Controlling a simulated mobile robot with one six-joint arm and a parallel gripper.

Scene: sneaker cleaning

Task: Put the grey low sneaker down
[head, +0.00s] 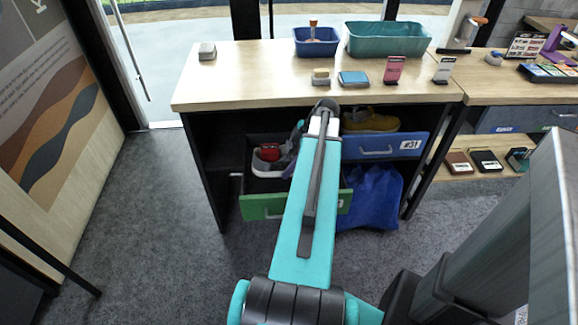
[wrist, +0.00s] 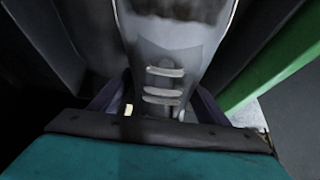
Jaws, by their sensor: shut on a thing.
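The grey low sneaker (wrist: 165,55) fills the middle of the wrist view, with pale laces across it. My gripper (wrist: 160,105) is shut on it, with a dark purple finger on either side of the laces. In the head view, the green-fronted drawer (head: 262,208) stands open under the counter, and my arm hides its right part. A grey shoe with a white sole (head: 262,166) and a red patch shows inside, left of my arm. I cannot tell whether it is the held sneaker. A green wall (wrist: 270,62) runs along the right of the wrist view.
A blue-fronted drawer (head: 380,147) holding a yellow-brown shoe (head: 370,121) is right of my arm. A blue bag (head: 372,195) hangs below it. The wooden counter (head: 255,75) above carries a blue bin (head: 316,48) and a teal tub (head: 388,40); its front left is clear.

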